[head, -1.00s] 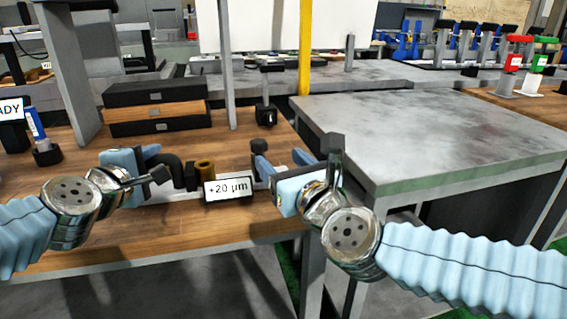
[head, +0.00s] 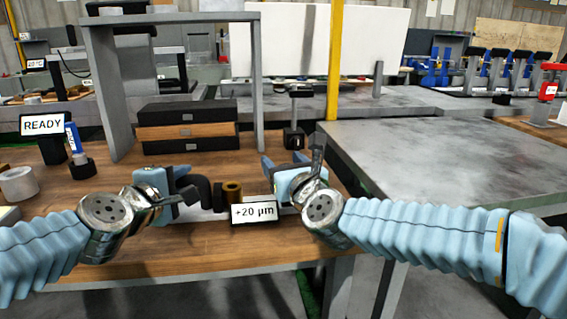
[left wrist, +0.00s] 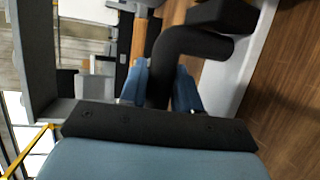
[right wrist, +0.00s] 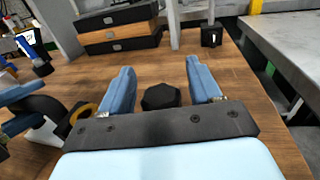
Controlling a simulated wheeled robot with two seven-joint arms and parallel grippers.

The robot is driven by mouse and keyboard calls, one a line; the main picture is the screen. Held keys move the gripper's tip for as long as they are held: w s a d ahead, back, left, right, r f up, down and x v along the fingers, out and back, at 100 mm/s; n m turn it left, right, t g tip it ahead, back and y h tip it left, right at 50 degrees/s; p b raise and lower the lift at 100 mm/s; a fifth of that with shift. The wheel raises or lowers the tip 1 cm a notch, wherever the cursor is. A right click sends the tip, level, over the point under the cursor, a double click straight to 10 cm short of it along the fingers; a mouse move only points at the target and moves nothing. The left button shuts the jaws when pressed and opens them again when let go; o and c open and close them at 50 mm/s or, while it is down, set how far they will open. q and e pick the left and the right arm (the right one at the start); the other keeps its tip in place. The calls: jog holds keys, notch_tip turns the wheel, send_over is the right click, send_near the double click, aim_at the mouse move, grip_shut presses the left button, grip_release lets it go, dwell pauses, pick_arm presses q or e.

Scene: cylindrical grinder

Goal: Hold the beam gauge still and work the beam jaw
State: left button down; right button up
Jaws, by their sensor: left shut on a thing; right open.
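The beam gauge lies on the wooden bench, with a black bent arm (head: 203,185), a brass ring (head: 233,191) and a white display reading +20 µm (head: 254,212). My left gripper (head: 188,182) is shut on the black bent arm; the left wrist view shows this arm (left wrist: 165,70) between the blue fingers (left wrist: 162,90). My right gripper (head: 284,164) is open at the gauge's right end. In the right wrist view a black knob (right wrist: 160,97) sits between its spread fingers (right wrist: 160,75), with gaps on both sides. In the head view my right gripper hides the knob.
Stacked black and wood-coloured boxes (head: 187,126) stand behind the gauge under a grey frame (head: 103,85). A black block stand (head: 294,138) is behind my right gripper. A READY sign (head: 42,125) and a blue-handled tool (head: 74,142) are at left. A bare grey table (head: 430,155) is at right.

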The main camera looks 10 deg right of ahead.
jog(key=shift+w, duration=0.15)
jog(key=c, duration=0.7)
jog(key=a, duration=0.8)
jog(key=shift+a, duration=0.15)
jog(key=shift+o, duration=0.3)
jog(key=shift+a, duration=0.4)
jog(key=shift+o, duration=0.2)
jog(key=o, duration=0.6)
